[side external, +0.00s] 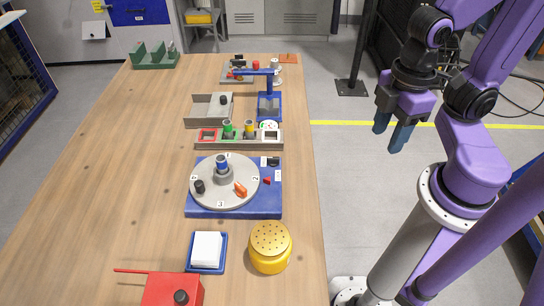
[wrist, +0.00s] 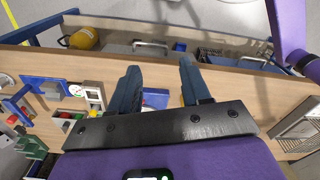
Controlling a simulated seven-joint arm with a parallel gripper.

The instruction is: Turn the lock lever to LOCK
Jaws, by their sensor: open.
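The rotary jig has a blue base (side external: 232,212) and a round grey disc (side external: 220,199) with numbered labels. The disc carries a blue-topped centre post (side external: 222,163), a black knob (side external: 199,186) and an orange piece (side external: 240,190). At the base's right side are a small black block (side external: 273,161), a small red piece (side external: 267,181) and white labels too small to read. I cannot tell which part is the lock lever. My gripper (side external: 391,133) is open and empty, off the table to the right and well away from the jig. Its two blue fingers (wrist: 158,68) show apart in the wrist view.
A yellow perforated-top container (side external: 270,247), a blue tray (side external: 222,268) with a white block and a red box (side external: 174,290) stand nearer the camera. Behind the jig are a coloured-socket rack (side external: 240,146), a grey bin (side external: 208,111) and a blue stand (side external: 270,105).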

